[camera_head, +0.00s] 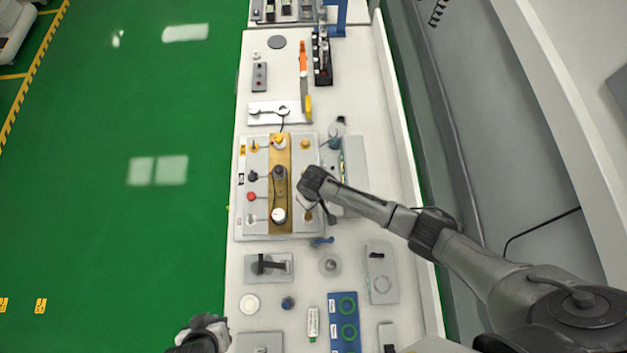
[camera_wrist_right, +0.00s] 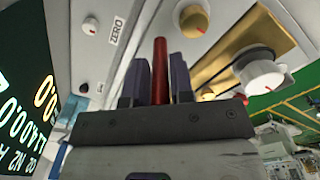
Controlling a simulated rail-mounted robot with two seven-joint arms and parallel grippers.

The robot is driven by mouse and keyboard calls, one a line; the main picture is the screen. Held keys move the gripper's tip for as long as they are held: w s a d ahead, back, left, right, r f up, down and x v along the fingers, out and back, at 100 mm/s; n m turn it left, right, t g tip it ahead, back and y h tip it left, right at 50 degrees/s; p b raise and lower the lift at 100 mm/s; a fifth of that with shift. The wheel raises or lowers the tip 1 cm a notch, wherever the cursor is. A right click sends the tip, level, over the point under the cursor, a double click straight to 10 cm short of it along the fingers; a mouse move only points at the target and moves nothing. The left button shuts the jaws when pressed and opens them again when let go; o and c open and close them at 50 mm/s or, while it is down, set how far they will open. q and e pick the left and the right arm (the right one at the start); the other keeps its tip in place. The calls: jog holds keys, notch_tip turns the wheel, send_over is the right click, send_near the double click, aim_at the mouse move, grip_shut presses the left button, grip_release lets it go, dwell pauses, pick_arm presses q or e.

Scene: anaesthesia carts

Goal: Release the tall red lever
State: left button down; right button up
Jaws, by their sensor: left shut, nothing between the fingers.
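In the right wrist view, the tall red lever (camera_wrist_right: 160,68) stands upright in the picture between the two dark fingers of my right gripper (camera_wrist_right: 158,82). A narrow gap seems to show on each side of it, so the fingers look open around it. In the head view, my right gripper (camera_head: 318,202) is over the right part of the control panel (camera_head: 308,228), and the arm hides the lever there. My left gripper (camera_head: 205,332) is at the bottom left, shut and empty, off the table's left edge.
The panel has a brass strip (camera_head: 280,190) with several knobs, including a white knob (camera_wrist_right: 262,76) close to the right gripper. A grey plate with a black handle (camera_head: 268,264) and a blue plate with green rings (camera_head: 346,310) lie nearer. Green floor is left.

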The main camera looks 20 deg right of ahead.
grip_shut()
jog(key=shift+a+r+m+p, duration=0.25)
jog(key=shift+m+p, duration=0.45)
jog(key=shift+p, duration=0.25)
jog(key=shift+a+m+p, duration=0.2)
jog(key=shift+m+p, duration=0.1)
jog(key=shift+m, duration=0.1)
jog(key=shift+a+f+m, duration=0.15)
jog(key=shift+f+m, duration=0.1)
jog(key=shift+m, duration=0.15)
jog(key=shift+o, duration=2)
grip_release()
